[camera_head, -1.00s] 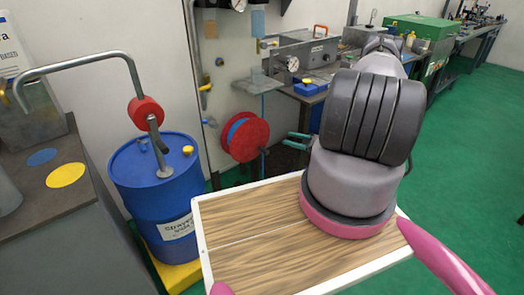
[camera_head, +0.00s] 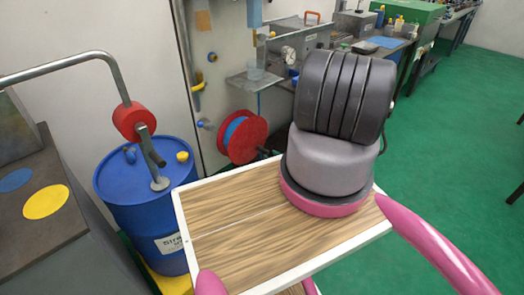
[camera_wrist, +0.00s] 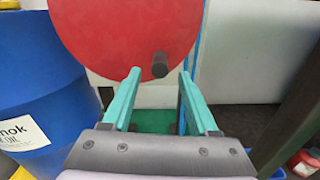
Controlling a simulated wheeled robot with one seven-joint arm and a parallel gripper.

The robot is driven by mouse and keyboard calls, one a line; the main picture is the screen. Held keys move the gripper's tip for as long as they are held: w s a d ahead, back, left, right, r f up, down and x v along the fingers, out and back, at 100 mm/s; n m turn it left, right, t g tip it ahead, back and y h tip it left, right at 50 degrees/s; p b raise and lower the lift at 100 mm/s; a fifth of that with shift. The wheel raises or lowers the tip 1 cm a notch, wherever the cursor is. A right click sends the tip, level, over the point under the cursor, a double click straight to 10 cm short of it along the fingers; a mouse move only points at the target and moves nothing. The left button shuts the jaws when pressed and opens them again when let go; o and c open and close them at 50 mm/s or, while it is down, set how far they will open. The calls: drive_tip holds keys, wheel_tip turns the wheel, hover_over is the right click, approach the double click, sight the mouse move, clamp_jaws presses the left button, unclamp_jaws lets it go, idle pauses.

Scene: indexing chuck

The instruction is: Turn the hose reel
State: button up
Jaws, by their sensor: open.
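The hose reel (camera_head: 242,137) is a red disc with blue hose wound on it, low on the wall panel in the head view. In the wrist view its red face (camera_wrist: 120,30) fills the upper middle. A short dark handle knob (camera_wrist: 159,65) sticks out near the face's lower edge. My gripper (camera_wrist: 159,74) is open, with one teal finger on each side of the knob in the picture. I see gaps on both sides, and cannot tell how deep the knob sits between the fingertips. In the head view my arm hides the gripper.
A blue drum (camera_head: 150,205) with a hand pump stands left of the reel, and shows close on the left in the wrist view (camera_wrist: 45,75). A small shelf (camera_head: 255,78) is above the reel. A grey workbench (camera_head: 385,48) is behind my arm. Green floor is open at right.

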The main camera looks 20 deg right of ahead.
sight(267, 153)
drive_tip(key=x, duration=0.6)
drive_tip(key=shift+w, duration=0.2)
drive_tip(key=shift+c, duration=0.3)
clamp_jaws()
idle(0.9)
